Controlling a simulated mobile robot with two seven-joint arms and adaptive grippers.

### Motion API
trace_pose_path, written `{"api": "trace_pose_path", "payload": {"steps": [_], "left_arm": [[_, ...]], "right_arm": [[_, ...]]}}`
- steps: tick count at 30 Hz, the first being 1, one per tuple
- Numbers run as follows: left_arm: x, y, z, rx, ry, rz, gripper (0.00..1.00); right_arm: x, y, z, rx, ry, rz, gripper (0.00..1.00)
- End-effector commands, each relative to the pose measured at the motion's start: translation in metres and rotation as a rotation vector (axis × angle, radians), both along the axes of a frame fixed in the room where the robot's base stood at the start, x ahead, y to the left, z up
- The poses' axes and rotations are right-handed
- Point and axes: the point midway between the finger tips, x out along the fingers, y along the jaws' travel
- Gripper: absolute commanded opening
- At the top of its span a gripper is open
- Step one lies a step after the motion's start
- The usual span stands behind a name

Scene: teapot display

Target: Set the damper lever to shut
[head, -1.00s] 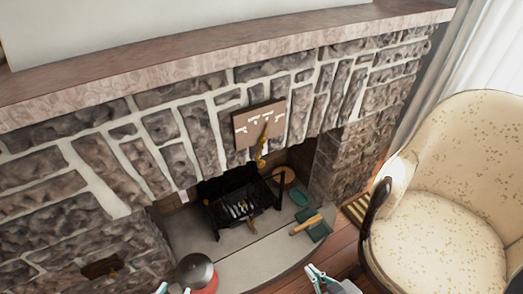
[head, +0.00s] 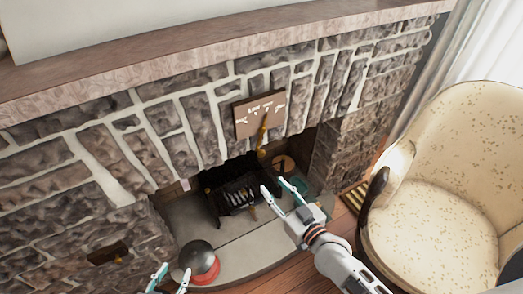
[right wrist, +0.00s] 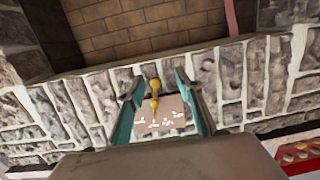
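The damper lever (head: 263,134) is a brass handle on a brown plate (head: 244,122) with white markings, fixed to the stone fireplace front above the firebox. It hangs down past the plate's lower edge; the markings are too small to read. In the right wrist view the lever (right wrist: 155,92) and the plate (right wrist: 172,106) appear between my fingers but farther off. My right gripper (head: 274,185) is open and empty, below the lever and apart from it. My left gripper (head: 174,270) is at the bottom edge, fingers apart, with only its tips showing.
A fire grate (head: 236,197) stands in the firebox. A dark round-topped object with a red base (head: 200,262) sits on the hearth (head: 243,248) near my left gripper. A cream armchair (head: 450,190) stands at the right. The mantel (head: 200,63) overhangs above.

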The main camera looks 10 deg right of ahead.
Motion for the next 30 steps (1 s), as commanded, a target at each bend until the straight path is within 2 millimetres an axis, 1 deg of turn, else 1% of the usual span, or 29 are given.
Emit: {"api": "trace_pose_path", "payload": {"steps": [1,3,7,11,18,22,27,30], "left_arm": [[0.001,0.000,0.004,0.000,-0.003,0.000,0.40],[0.001,0.000,0.006,0.000,-0.004,0.000,0.40],[0.002,0.000,0.007,-0.001,-0.004,0.000,0.40],[0.001,0.000,0.005,0.000,-0.003,0.000,0.40],[0.000,0.000,0.000,0.000,0.000,0.000,0.40],[-0.001,0.000,-0.003,0.001,0.002,0.000,0.40],[-0.001,0.000,-0.005,0.000,0.004,0.000,0.40],[-0.002,0.000,-0.006,0.000,0.004,0.000,0.40]], "right_arm": [[0.017,0.001,0.015,0.016,-0.036,-0.007,0.35],[0.032,0.001,0.028,0.031,-0.068,-0.019,0.35],[0.047,0.000,0.039,0.046,-0.097,-0.034,0.35],[0.058,0.003,0.040,0.050,-0.101,-0.038,0.35],[0.092,0.016,0.039,0.048,-0.099,-0.036,0.35],[0.108,0.022,0.039,0.047,-0.100,-0.036,0.35],[0.119,0.025,0.039,0.048,-0.099,-0.036,0.35],[0.120,0.026,0.039,0.047,-0.098,-0.036,0.35]]}}
